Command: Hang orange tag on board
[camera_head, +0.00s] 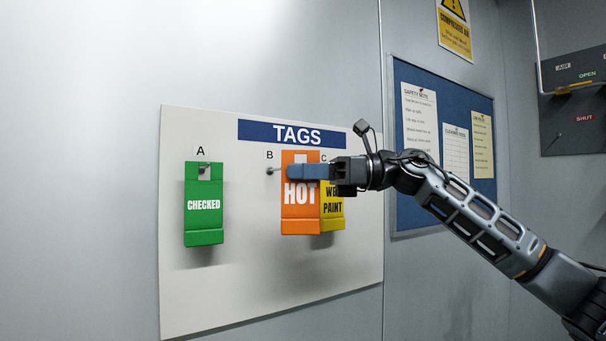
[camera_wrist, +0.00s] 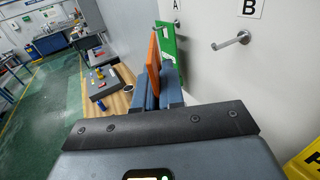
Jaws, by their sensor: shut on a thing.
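The orange HOT tag (camera_head: 300,212) is upright in front of the white TAGS board (camera_head: 255,285). My gripper (camera_head: 308,172) is shut on it, with the blue fingers across its upper part below the slot. In the wrist view the orange tag (camera_wrist: 153,62) shows nearly edge-on between the blue fingers. Peg B (camera_head: 273,170) is bare and lies just left of the tag in the head view. Peg B (camera_wrist: 232,41) also shows bare in the wrist view, with the tag apart from it.
The green CHECKED tag (camera_head: 204,205) hangs on peg A at the left. The yellow WET PAINT tag (camera_head: 332,208) is at C, partly hidden behind the orange tag and my gripper. A blue notice board (camera_head: 460,105) is at the right. The wrist view shows a wooden table (camera_wrist: 118,103).

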